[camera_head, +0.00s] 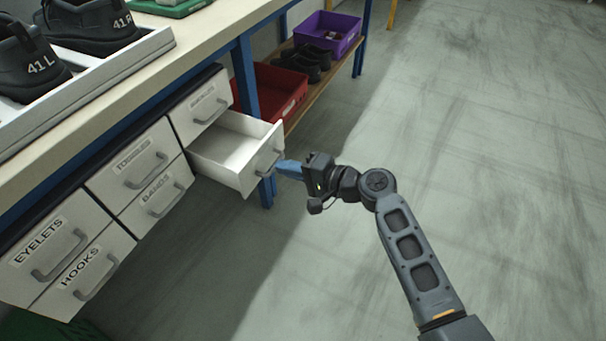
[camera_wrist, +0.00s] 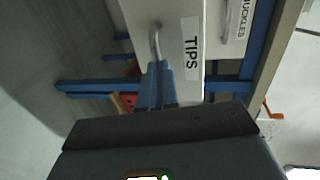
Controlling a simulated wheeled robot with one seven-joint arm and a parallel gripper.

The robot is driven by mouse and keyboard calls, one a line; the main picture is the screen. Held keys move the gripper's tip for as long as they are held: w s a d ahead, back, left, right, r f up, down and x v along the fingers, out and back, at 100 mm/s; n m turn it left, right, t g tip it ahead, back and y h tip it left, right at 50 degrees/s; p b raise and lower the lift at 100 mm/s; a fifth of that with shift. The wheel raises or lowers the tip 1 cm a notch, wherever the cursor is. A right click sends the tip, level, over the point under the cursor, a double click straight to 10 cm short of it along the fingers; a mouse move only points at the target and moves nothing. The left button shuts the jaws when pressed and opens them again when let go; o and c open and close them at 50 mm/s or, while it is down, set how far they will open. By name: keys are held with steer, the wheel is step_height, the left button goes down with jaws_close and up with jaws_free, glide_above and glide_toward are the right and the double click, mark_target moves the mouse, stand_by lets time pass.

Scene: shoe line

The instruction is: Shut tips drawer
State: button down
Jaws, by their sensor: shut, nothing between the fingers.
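The tips drawer (camera_head: 232,152) is pulled out of the white cabinet under the bench, and its inside looks empty. Its front, labelled TIPS, fills the middle of the wrist view (camera_wrist: 188,85), with a grey bar handle (camera_wrist: 154,40). My gripper (camera_head: 281,167) is shut, with its blue fingers pointing left at the drawer front beside the handle. In the wrist view the fingertips (camera_wrist: 158,68) are close to the handle's end; I cannot tell whether they touch the drawer or handle.
The toggles (camera_head: 138,160), bands (camera_head: 158,196), eyelets (camera_head: 50,247) and hooks (camera_head: 88,273) drawers are shut. A blue bench leg (camera_head: 245,80) stands behind the open drawer. A red crate (camera_head: 285,90) and a purple crate (camera_head: 335,32) sit on a low shelf. The floor right is clear.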

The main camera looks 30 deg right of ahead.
mark_target(236, 158)
steer(key=b+x, duration=0.1)
steer(key=x, duration=0.3)
steer(key=r+b+x, duration=0.1)
steer(key=x, duration=0.4)
steer(key=r+b+x, duration=0.1)
steer(key=x, duration=0.3)
steer(key=shift+w+a+r+b, duration=0.25)
steer(key=shift+w+a+b, duration=0.05)
steer(key=shift+w+a, duration=0.25)
steer(key=shift+w, duration=0.1)
steer(key=shift+w+a+r, duration=0.15)
steer(key=shift+a+r, duration=0.05)
steer(key=shift+r, duration=0.1)
